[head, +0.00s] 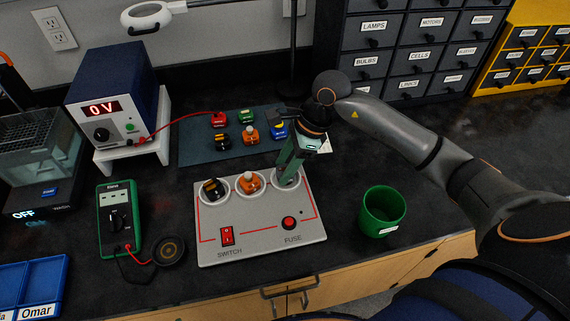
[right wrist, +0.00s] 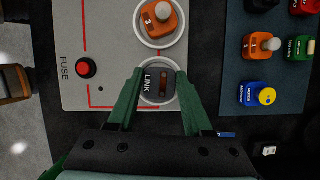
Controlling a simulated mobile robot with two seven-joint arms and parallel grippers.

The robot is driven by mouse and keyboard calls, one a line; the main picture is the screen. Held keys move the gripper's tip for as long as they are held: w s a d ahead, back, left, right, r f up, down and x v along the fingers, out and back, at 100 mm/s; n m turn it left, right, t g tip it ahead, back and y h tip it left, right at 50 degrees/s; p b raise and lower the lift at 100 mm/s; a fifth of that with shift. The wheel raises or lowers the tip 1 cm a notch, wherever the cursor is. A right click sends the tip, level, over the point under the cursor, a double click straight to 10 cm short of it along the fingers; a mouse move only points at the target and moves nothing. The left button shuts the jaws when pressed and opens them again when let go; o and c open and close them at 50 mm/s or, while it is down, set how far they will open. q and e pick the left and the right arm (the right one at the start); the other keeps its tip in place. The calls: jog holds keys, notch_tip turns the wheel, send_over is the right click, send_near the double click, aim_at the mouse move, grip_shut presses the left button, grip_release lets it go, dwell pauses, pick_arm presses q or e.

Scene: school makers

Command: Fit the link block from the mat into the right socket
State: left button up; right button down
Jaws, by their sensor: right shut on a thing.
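The link block (right wrist: 160,84) is dark grey with the word LINK and a brown strip on top. My right gripper (right wrist: 158,98) is shut on it, one green finger on each side. In the right wrist view the block lies inside the white ring of the right socket (right wrist: 143,97). In the head view my right gripper (head: 287,178) points down at the right socket (head: 298,181) on the grey board (head: 262,215), and its fingers mostly hide the block. How deep the block sits cannot be told. My left gripper is not in view.
The left socket holds a black block (head: 213,188), the middle one an orange block (head: 249,182). The dark mat (head: 195,155) behind carries several coloured blocks. A green cup (head: 382,211) stands right of the board, a multimeter (head: 119,220) left of it.

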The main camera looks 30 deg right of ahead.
dwell(0.7)
jog(key=shift+f+b, duration=0.65)
jog(key=shift+b, duration=0.1)
jog(key=c, duration=0.6)
grip_release()
jog(key=shift+p+v, duration=1.55)
jog(key=shift+v, duration=1.25)
jog(key=p+v, duration=0.2)
jog(key=v, duration=0.3)
jog(key=shift+d+r+p, duration=0.1)
jog(key=shift+r+p, duration=0.2)
jog(key=shift+p, duration=0.05)
